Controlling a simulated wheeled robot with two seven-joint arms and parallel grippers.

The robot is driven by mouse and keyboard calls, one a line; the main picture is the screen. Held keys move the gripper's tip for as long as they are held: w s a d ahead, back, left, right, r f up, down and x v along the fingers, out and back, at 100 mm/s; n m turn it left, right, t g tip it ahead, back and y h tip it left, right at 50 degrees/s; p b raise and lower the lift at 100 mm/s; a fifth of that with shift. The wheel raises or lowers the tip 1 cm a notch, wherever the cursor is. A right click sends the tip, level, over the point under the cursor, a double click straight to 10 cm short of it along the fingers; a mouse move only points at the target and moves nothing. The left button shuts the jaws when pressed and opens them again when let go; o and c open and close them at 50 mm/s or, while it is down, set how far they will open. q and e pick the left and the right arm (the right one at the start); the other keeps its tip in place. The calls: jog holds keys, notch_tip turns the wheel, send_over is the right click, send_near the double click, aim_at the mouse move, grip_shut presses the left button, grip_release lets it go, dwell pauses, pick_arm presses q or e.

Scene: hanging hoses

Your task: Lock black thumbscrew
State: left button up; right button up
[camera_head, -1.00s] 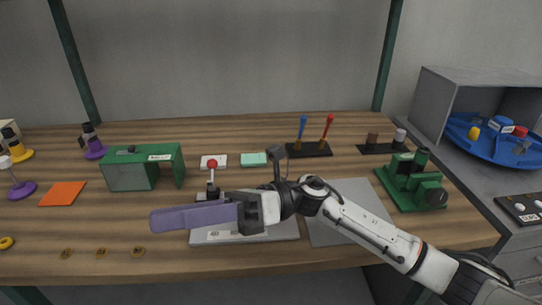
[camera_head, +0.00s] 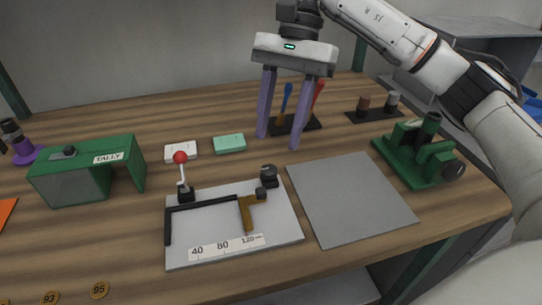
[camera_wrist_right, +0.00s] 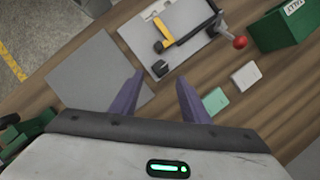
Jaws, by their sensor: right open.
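A grey plate (camera_head: 185,250) carries a black L-shaped gauge frame (camera_head: 212,202) with a brass slider (camera_head: 247,214). A small black thumbscrew (camera_head: 261,193) sits at the slider's right end. A larger black knob (camera_head: 268,171) stands at the plate's back right corner; it also shows in the right wrist view (camera_wrist_right: 160,68). I cannot tell for sure which one is the named thumbscrew. My right gripper (camera_head: 278,142) is open and empty, its purple fingers pointing down behind the plate's back right corner. My left gripper is not in view.
A red-balled lever (camera_head: 181,158) stands at the plate's back left. Behind are a white block (camera_head: 180,150), a mint block (camera_head: 229,143) and a rack with blue and red tools (camera_head: 308,124). A bare grey mat (camera_head: 350,198) lies right, a green fixture (camera_head: 420,155) beyond it.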

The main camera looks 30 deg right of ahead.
aim_at(270, 167)
jog(key=x, duration=0.5)
jog(key=shift+s+a+f, duration=0.1)
jog(key=shift+a+f, duration=0.05)
jog(key=shift+f, duration=0.2)
jog(key=c, duration=1.1)
jog(key=shift+o, duration=0.2)
